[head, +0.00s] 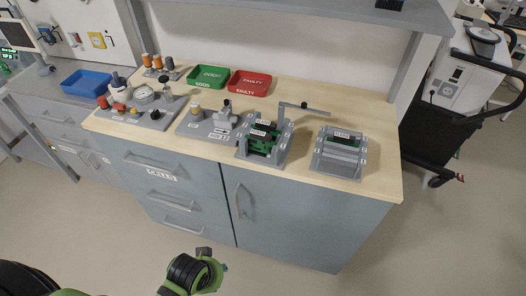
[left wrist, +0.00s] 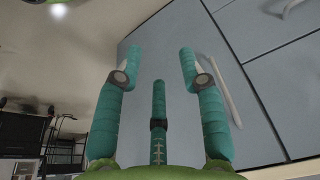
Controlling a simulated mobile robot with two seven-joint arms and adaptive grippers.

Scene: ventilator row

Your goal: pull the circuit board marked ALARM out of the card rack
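Two grey card racks stand on the wooden bench top in the head view. The left rack (head: 243,154) holds green circuit boards (head: 262,141) with white labels. The right rack (head: 337,163) holds a dark and green board (head: 344,140) with a white label at its back. The label words are too small to read, so I cannot tell which board is marked ALARM. My left gripper (head: 212,258) is low in front of the cabinet, well below and apart from the racks. In the left wrist view its teal fingers (left wrist: 172,65) are spread, with nothing between them. My right gripper is not shown.
A grey angled bar (head: 303,107) stands beside the left rack. Green (head: 208,77) and red (head: 250,83) trays lie behind, with grey fixtures (head: 140,103) to the left. A shelf (head: 320,14) overhangs the back. A wheeled ventilator (head: 465,85) stands at right.

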